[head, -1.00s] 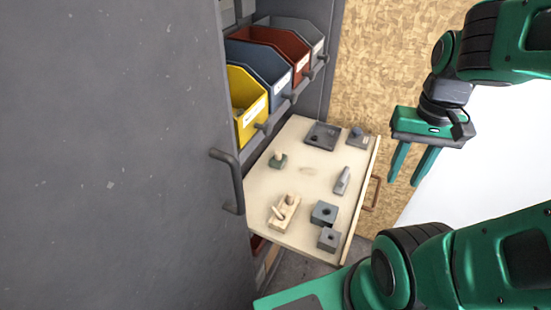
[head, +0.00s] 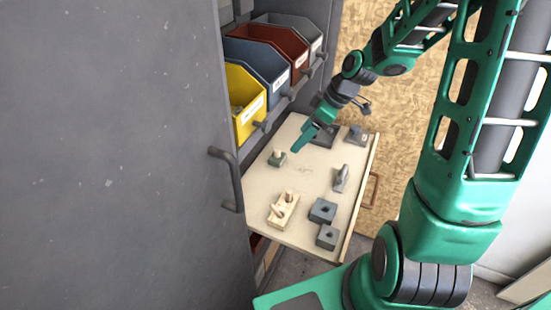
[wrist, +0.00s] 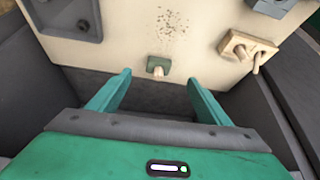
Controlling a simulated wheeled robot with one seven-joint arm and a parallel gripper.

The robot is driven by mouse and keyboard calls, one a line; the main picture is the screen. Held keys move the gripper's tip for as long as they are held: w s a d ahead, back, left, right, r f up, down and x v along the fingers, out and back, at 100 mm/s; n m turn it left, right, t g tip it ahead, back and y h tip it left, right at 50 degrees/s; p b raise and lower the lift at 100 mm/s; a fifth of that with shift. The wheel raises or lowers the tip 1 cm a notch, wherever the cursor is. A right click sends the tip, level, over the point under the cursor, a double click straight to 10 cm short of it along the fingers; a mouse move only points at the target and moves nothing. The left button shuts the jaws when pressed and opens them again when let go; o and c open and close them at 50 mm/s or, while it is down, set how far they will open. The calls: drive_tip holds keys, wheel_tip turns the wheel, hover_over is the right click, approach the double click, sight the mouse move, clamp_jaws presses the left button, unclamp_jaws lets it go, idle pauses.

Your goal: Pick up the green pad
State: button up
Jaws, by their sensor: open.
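The green pad (head: 276,160) is a small dark green block with a pale wooden peg standing on it. It sits on the pale pull-out board (head: 312,176), near the board's left edge in the head view. In the wrist view the green pad (wrist: 152,64) shows just beyond and between my fingertips. My gripper (head: 300,143) is above the board, up and to the right of the pad in the head view, with its fingers slanting down toward it. My gripper (wrist: 158,78) is open and empty in the wrist view. It does not touch the pad.
A wooden block with pegs (head: 282,211), two grey blocks with holes (head: 322,210), a grey upright piece (head: 341,178) and a grey tray (head: 324,138) share the board. Yellow, blue and red bins (head: 240,100) stand behind. A grey door with a handle (head: 228,180) borders the left.

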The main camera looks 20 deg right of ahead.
sight(277, 152)
drive_tip(key=shift+n+t+y, duration=0.3)
drive_tip(key=shift+n+y, duration=0.3)
drive_tip(key=w+a+f, duration=0.3)
drive_tip(key=a+f, duration=0.1)
drive_tip(key=f, duration=0.1)
drive_tip(key=shift+w+a, duration=0.1)
drive_tip(key=shift+w, duration=0.3)
drive_tip(key=shift+d+x, duration=0.2)
drive_tip(key=shift+x, duration=2.65)
drive_tip(key=shift+s+f, duration=0.1)
drive_tip(key=c, duration=1.1)
